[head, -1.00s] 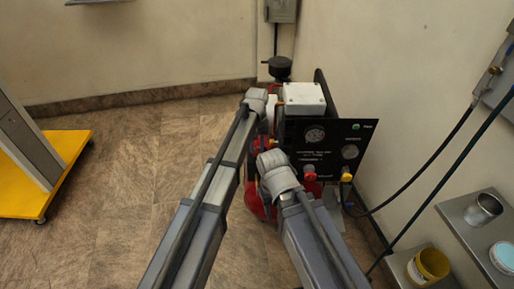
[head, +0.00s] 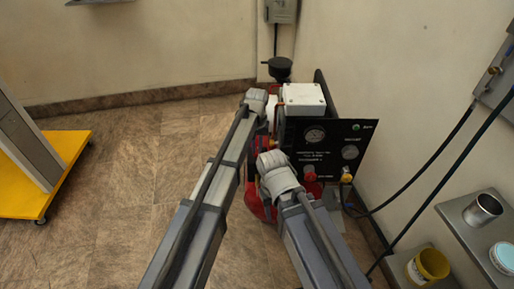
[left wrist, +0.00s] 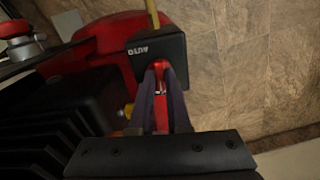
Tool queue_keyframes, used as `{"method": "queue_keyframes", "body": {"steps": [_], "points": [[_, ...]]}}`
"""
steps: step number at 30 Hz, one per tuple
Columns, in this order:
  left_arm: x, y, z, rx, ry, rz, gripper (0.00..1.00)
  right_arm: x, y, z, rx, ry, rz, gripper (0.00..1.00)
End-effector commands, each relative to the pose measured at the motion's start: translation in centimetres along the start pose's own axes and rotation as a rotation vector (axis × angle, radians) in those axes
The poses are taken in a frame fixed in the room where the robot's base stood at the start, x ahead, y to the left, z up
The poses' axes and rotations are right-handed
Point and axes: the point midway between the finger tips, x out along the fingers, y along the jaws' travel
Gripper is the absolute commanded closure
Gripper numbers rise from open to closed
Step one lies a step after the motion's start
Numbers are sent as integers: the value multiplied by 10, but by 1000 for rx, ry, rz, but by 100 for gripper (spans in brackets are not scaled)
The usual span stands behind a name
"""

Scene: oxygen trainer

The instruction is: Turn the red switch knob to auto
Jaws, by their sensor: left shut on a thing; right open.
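In the left wrist view a black switch box (left wrist: 157,48) carries the word AUTO in white. The red switch knob (left wrist: 161,96) stands out below it, narrow and upright in the picture. The two dark fingers of my left gripper (left wrist: 161,110) are closed on the knob, one on each side. Part of the knob is hidden between them. In the head view my left arm reaches the left side of the machine, and the switch is hidden there. My right gripper (head: 272,166) is lower, in front of the machine, open, with its fingers mostly hidden.
The machine's black panel (head: 325,150) has gauges, a red knob (head: 310,173) and a yellow fitting (head: 346,177). A red tank (left wrist: 105,45) and black fins (left wrist: 40,135) lie beside the switch. A metal shelf (head: 465,222) is at right.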

Motion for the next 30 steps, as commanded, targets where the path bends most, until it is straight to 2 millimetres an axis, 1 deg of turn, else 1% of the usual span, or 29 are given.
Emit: {"method": "queue_keyframes", "body": {"steps": [5,30], "points": [[0,0,0,136,0,0,100,0,0,0,0,0,0,50],[0,0,0,934,0,0,100,0,0,0,0,0,0,50]]}}
